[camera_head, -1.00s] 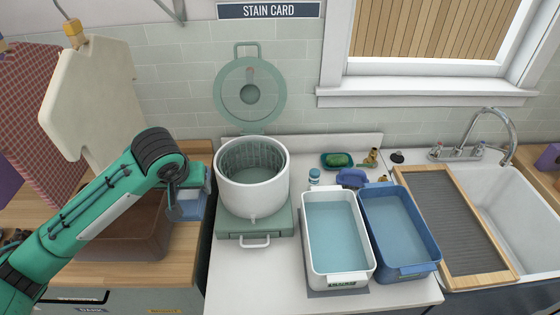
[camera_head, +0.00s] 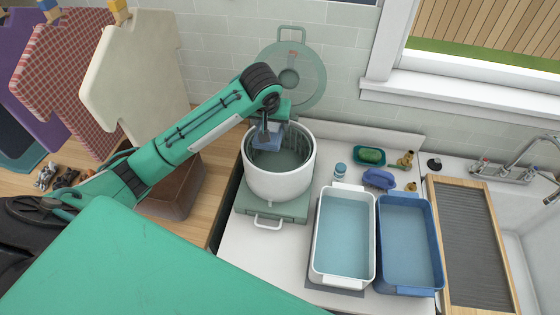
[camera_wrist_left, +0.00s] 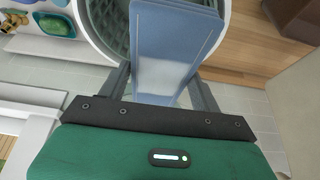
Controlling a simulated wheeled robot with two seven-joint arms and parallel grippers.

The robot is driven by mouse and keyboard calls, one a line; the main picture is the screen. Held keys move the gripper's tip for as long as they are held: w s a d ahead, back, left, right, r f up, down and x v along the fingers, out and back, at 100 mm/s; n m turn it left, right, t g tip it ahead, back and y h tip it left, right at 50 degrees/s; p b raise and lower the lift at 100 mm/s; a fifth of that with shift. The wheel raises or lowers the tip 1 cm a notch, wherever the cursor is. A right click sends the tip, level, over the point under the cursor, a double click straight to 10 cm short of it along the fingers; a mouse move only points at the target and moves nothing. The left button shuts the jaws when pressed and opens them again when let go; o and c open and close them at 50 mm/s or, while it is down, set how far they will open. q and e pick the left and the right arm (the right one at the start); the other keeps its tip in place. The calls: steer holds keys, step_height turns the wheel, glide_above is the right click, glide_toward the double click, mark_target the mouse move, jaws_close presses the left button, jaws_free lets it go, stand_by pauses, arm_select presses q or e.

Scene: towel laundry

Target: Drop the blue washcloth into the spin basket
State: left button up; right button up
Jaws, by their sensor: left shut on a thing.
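The blue washcloth (camera_head: 268,139) hangs from my left gripper (camera_head: 268,126), above the mouth of the spin basket. My left gripper is shut on it. In the left wrist view the washcloth (camera_wrist_left: 172,45) is a flat, folded blue-grey piece between the fingers, overlapping the basket opening (camera_wrist_left: 105,28). The spin basket (camera_head: 280,180) is a white round tub with a slotted inner wall. Its green lid (camera_head: 289,78) stands open behind it. The washcloth covers part of the basket's inside. My right gripper is not in view.
A white basin (camera_head: 343,275) and a blue basin (camera_head: 408,285), both with water, stand right of the spin basket. Behind them are a soap dish (camera_head: 370,156) and a blue brush (camera_head: 379,179). Cloths (camera_head: 145,75) hang at the left. A ribbed board (camera_head: 472,250) lies by the sink.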

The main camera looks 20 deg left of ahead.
arm_select(q)
steer(key=shift+w+d+f, duration=0.15)
steer(key=shift+f, duration=0.95)
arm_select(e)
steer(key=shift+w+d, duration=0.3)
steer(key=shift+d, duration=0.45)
